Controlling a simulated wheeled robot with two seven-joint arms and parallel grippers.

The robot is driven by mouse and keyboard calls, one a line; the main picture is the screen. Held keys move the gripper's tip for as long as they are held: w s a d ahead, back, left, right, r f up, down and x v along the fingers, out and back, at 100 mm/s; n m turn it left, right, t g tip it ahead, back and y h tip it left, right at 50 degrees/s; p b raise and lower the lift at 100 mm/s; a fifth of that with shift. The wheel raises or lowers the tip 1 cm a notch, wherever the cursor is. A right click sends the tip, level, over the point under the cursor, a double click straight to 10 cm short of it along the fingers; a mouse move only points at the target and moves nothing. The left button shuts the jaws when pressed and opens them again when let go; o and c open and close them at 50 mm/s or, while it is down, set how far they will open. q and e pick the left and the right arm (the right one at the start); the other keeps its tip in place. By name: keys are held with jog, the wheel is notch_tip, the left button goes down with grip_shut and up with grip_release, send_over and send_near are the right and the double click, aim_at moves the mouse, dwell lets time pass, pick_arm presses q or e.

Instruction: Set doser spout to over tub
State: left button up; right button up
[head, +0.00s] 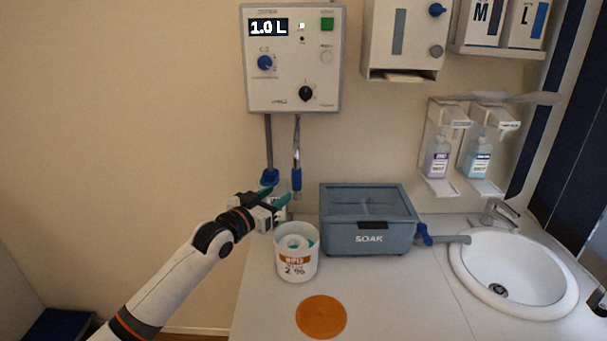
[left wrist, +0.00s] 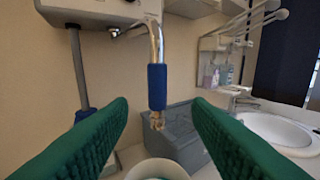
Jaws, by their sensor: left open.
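The doser (head: 293,60) is a pale wall box with a display reading 1.0 L. Its spout (head: 297,165) is a metal pipe with a blue sleeve, hanging down below the box, left of the grey-blue lidded tub marked SOAK (head: 368,238). An open white round tub (head: 296,268) stands in front, its contents partly visible. My left gripper (head: 276,197) is open and empty, just left of the spout's lower end. In the left wrist view the blue sleeve (left wrist: 157,88) shows between and beyond the green fingers, not touching them. My right gripper is not in view.
An orange disc (head: 321,316) lies on the counter before the white tub. A second grey pipe (head: 268,145) with a blue end hangs left of the spout. A sink (head: 515,270) is at the right. Bottle dispensers (head: 437,158) hang on the wall.

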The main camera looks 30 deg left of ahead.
aim_at(294, 178)
pick_arm(q)
jog(key=w+p, duration=0.1)
jog(key=w, duration=0.3)
jog(key=w+p, duration=0.1)
jog(key=w, duration=0.7)
jog(key=shift+w+r+p, duration=0.1)
jog(key=shift+r+p, duration=0.2)
jog(key=shift+p, duration=0.1)
grip_shut()
